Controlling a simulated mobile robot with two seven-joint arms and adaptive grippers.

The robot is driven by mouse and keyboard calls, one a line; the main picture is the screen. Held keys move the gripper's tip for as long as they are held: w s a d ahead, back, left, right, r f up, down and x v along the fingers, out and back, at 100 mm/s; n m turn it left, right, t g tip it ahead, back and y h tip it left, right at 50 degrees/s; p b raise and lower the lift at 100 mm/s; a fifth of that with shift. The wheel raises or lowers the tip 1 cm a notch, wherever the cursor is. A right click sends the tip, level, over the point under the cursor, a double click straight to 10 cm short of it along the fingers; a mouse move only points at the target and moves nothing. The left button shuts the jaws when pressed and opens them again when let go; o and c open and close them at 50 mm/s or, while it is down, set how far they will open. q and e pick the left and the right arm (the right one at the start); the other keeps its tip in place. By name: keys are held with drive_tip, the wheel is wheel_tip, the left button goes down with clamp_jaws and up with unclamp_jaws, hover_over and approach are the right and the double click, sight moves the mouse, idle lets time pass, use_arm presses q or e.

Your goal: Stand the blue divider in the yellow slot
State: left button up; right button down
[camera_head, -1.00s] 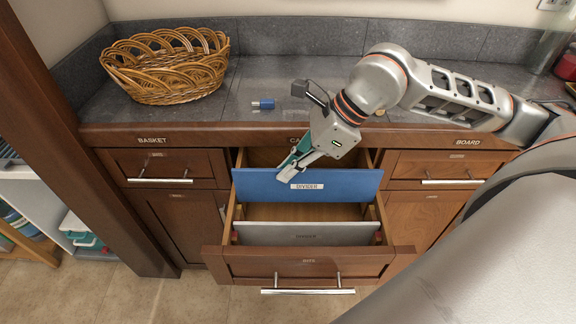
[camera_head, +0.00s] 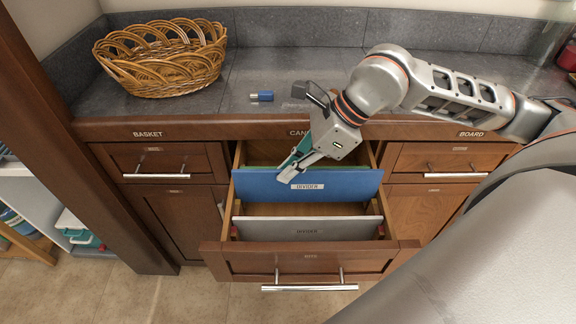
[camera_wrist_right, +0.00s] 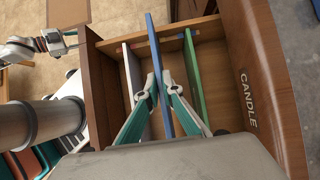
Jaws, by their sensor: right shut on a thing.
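The blue divider (camera_head: 330,190) stands roughly upright across the open middle drawer, behind a grey divider (camera_head: 300,228). My right gripper (camera_head: 297,172) is shut on its top edge. In the right wrist view, its fingers (camera_wrist_right: 168,92) pinch the blue divider (camera_wrist_right: 158,70) from both sides. A green divider (camera_wrist_right: 195,85) stands beside it, on the side of the cabinet face. The blue divider's lower edge is hidden, so I cannot tell whether it is seated. I cannot make out the yellow slot. What looks like my left gripper (camera_wrist_right: 52,40) shows small in the wrist view.
The drawer front (camera_head: 305,265) is pulled out with a metal handle. A wicker basket (camera_head: 165,62) and a small blue object (camera_head: 262,96) sit on the grey counter. Closed drawers flank the open one. Inside the drawer there is free room between the blue and grey dividers.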

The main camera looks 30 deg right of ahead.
sight(311, 170)
drive_tip(key=shift+f+b, duration=0.5)
drive_tip(key=shift+f, duration=0.3)
drive_tip(key=shift+f, duration=0.3)
drive_tip(key=shift+f+b, duration=1.55)
drive_tip(key=shift+f, duration=0.8)
drive_tip(key=c, duration=2.2)
unclamp_jaws()
drive_tip(key=shift+o, duration=0.2)
drive_tip(key=v, duration=1)
drive_tip(key=shift+s+d+r, duration=0.1)
drive_tip(key=shift+d+r, duration=0.1)
drive_tip(key=shift+r, duration=0.1)
drive_tip(key=shift+s+d+r, duration=0.2)
drive_tip(key=shift+d+r, duration=0.1)
drive_tip(key=shift+r, duration=0.3)
